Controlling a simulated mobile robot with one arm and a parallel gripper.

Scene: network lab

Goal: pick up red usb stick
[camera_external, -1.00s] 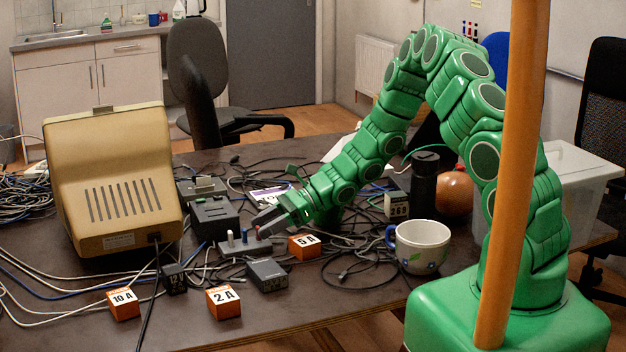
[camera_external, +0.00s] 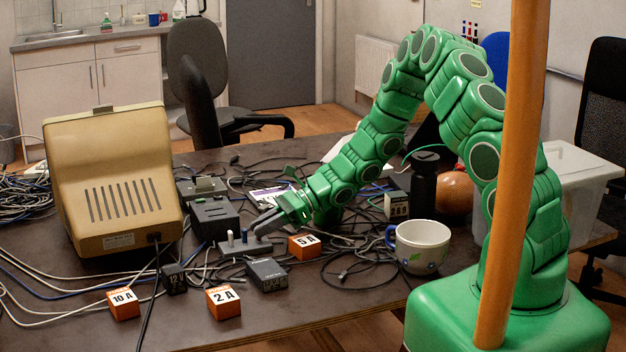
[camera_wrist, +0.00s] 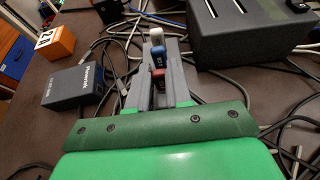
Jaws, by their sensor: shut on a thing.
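The red USB stick (camera_wrist: 158,76) stands between the two grey fingers of my gripper (camera_wrist: 158,84) in the wrist view, and the jaws are shut on it. A blue stick (camera_wrist: 157,54) and a white stick (camera_wrist: 155,36) stand in a row beyond it. In the external view my gripper (camera_external: 260,224) is low over the right end of the grey stick holder (camera_external: 232,248). The white stick (camera_external: 230,238) and the blue stick (camera_external: 244,235) show left of the fingers. The red stick is hidden there by the fingers.
An orange 5 A box (camera_external: 303,247) is close to my gripper's right. A black adapter (camera_external: 267,275) lies in front of the holder, and a dark grey device (camera_external: 214,218) stands behind it. Loose cables surround them. A white mug (camera_external: 421,247) stands farther right.

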